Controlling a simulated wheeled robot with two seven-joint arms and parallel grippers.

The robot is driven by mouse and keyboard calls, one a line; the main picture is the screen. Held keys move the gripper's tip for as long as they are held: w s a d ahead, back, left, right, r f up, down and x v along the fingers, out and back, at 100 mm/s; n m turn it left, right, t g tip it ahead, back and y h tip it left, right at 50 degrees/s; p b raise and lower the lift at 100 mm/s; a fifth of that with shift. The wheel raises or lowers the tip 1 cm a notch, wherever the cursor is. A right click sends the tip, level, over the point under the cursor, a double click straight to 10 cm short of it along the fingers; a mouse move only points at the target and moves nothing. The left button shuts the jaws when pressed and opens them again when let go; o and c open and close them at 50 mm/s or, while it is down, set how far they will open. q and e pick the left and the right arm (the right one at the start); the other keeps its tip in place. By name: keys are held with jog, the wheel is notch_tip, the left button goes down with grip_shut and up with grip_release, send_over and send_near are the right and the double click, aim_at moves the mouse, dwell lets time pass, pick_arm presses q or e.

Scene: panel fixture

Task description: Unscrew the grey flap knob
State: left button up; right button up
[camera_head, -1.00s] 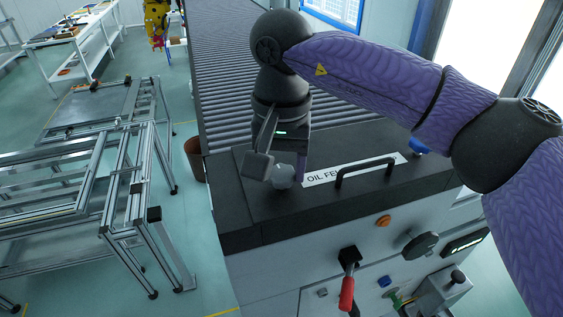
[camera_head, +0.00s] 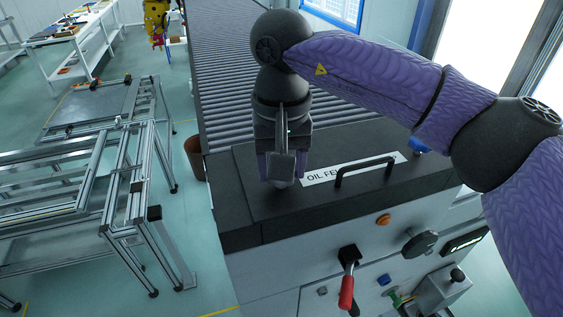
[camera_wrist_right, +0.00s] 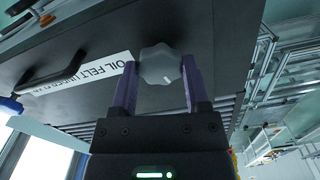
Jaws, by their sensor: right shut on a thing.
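The grey flap knob (camera_wrist_right: 160,64) is a lobed grip with a pale mark, on the dark flap (camera_wrist_right: 215,60) beside the white "OIL FELT" label. My right gripper (camera_wrist_right: 159,80) has its two purple fingers on either side of the knob and is shut on it. In the head view, my right gripper (camera_head: 280,172) points down at the flap's left part, and its wrist hides most of the knob (camera_head: 280,184). I cannot tell whether the knob has lifted off the flap. My left gripper is in neither view.
A black bar handle (camera_head: 365,170) stands on the flap to the right of the knob. A red-handled lever (camera_head: 347,290) and an orange button (camera_head: 383,220) are on the front panel. A roller conveyor (camera_head: 222,75) lies behind. Aluminium frames stand at left.

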jog(key=o, duration=1.3)
notch_tip(320, 180, up, 10)
